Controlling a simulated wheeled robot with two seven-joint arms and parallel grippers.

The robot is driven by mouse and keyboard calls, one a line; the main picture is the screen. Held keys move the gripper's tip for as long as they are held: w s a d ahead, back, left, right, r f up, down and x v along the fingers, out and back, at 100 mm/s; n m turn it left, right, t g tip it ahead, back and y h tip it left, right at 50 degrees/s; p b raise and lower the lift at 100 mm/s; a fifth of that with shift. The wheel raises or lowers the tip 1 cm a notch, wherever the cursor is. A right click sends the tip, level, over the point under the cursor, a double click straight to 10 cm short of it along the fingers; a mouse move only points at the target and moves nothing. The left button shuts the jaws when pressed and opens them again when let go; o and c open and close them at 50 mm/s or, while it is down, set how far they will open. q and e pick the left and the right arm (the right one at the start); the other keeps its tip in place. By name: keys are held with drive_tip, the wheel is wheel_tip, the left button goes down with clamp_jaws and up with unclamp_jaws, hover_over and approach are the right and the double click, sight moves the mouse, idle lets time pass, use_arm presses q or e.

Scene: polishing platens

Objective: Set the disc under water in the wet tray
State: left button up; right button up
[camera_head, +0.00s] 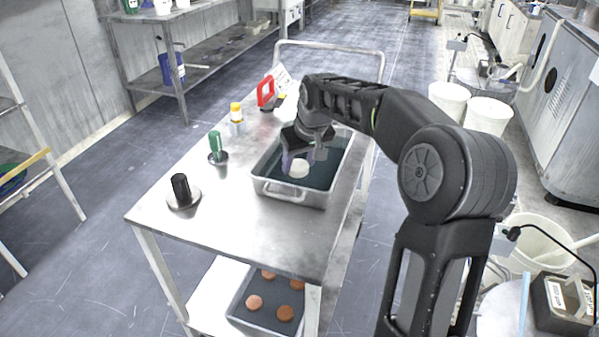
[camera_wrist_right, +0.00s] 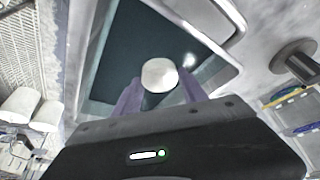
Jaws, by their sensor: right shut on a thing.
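The wet tray (camera_head: 265,187) is a steel pan of dark water on the steel cart, and its rim also shows in the right wrist view (camera_wrist_right: 222,66). My right gripper (camera_head: 298,162) points down inside the tray's outline, shut on a pale round disc (camera_head: 299,171). In the right wrist view the disc (camera_wrist_right: 159,73) sits between the two purplish fingers (camera_wrist_right: 157,95), with the dark water behind it. I cannot tell whether the disc touches the water. My left gripper is not in view.
On the cart top (camera_head: 240,205) stand a black-handled round piece (camera_head: 181,190), a green-handled piece (camera_head: 216,147), an orange-capped bottle (camera_head: 236,112) and a red-framed item (camera_head: 266,92). A lower tray (camera_head: 243,312) holds several copper-coloured discs.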

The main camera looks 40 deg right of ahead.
sight(301, 169)
drive_tip(key=shift+f, duration=1.7)
drive_tip(key=shift+f, duration=0.1)
drive_tip(key=o, duration=1.5)
drive_tip(key=shift+c, duration=0.2)
drive_tip(key=shift+s+r, duration=0.1)
drive_tip(key=shift+r, duration=0.3)
drive_tip(key=v, duration=1.1)
drive_tip(key=shift+r, duration=0.2)
drive_tip(key=shift+s, duration=0.1)
